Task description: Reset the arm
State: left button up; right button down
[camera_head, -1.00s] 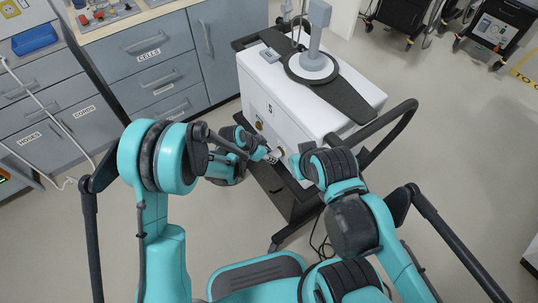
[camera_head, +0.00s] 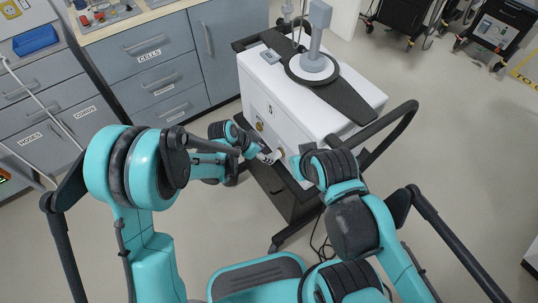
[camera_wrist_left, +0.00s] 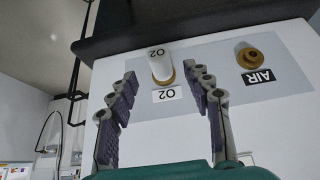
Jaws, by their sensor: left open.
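My left gripper (camera_head: 267,157) is open in front of the side panel of the white ventilator cart (camera_head: 300,107). In the left wrist view, the fingers of my left gripper (camera_wrist_left: 161,76) stand apart with nothing between their pads. Beyond them a white cylinder marked O2 (camera_wrist_left: 158,63) stands out from the panel on a brass-coloured base, above an O2 label in the picture. A bare brass AIR fitting (camera_wrist_left: 251,59) is to its right. My right arm shows at the cart's near right corner, but its gripper is hidden.
Drawer cabinets (camera_head: 150,57) stand at the left and back left. The cart's dark handle rail (camera_head: 392,125) sticks out at the right, near my right arm. Dark wheeled carts (camera_head: 495,28) stand at the back right. The floor at the right is clear.

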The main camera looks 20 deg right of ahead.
pick_arm(q)
jog(key=s+a+r+n+t+y, duration=0.1)
jog(key=s+a+r+n, duration=0.2)
jog(key=a+r, duration=0.5)
jog(key=s+a+r+n+t+y, duration=0.1)
jog(key=s+a+r+n+t, duration=0.15)
jog(key=a+r, duration=0.5)
jog(key=s+a+r+n+y, duration=0.1)
jog(key=s+a+n+y, duration=0.1)
jog(key=s+a+n, duration=0.2)
jog(key=s+a+r+n+t+y, duration=0.1)
jog(key=s+a+n, duration=0.3)
jog(key=a, duration=0.7)
jog(key=s+r+y, duration=0.1)
jog(key=s, duration=0.1)
jog(key=shift+s+a+n, duration=0.2)
jog(key=shift+s+n, duration=0.15)
jog(key=shift+s, duration=0.05)
jog(key=shift+t, duration=0.25)
